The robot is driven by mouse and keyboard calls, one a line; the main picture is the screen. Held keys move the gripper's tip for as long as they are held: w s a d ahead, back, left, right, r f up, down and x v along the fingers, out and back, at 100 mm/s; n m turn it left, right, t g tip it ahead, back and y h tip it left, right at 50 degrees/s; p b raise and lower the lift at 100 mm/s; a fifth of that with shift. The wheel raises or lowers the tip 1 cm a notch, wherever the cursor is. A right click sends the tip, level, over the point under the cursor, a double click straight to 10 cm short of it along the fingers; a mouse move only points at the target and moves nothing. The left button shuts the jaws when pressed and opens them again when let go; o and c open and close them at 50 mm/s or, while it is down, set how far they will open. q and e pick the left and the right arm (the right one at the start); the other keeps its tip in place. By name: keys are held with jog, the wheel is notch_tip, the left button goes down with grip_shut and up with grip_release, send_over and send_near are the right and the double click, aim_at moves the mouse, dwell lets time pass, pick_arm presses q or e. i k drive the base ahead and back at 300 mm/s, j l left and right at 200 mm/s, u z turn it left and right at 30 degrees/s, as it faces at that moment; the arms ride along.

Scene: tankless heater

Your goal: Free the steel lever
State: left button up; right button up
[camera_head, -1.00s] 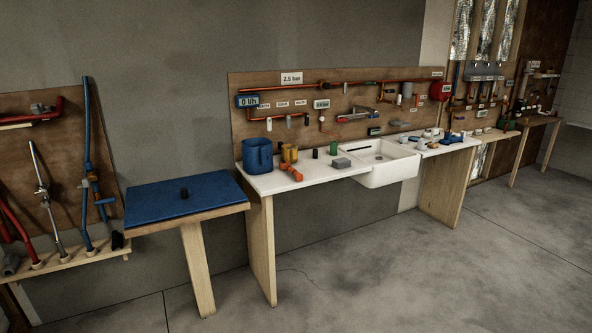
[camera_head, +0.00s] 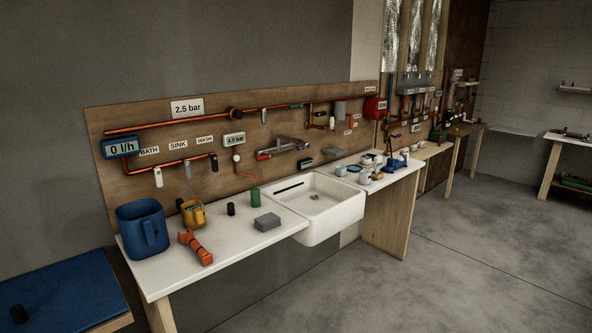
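I cannot tell for sure which part is the steel lever. Below the BATH, SINK and WASH labels, small handles hang from the orange pipe: a white one (camera_head: 158,177), a grey one (camera_head: 187,168) and a dark one (camera_head: 214,162). A grey mixer tap with a red part (camera_head: 284,146) is mounted on the wooden board (camera_head: 250,115) above the white sink (camera_head: 335,212). Neither of my grippers is in view.
A blue-topped table (camera_head: 75,302) is at the lower left. The floor (camera_head: 400,295) in front is clear.

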aim_at(264, 111)
jog(key=i+l+u, duration=0.4)
jog(key=i+l, duration=0.45)
jog(key=i, duration=0.15)
jog(key=i+z, duration=0.15)
jog(key=i, duration=0.25)
jog(key=i+j+z, duration=0.2)
jog(key=i, duration=0.2)
jog(key=i+j+z, duration=0.15)
jog(key=i, duration=0.3)
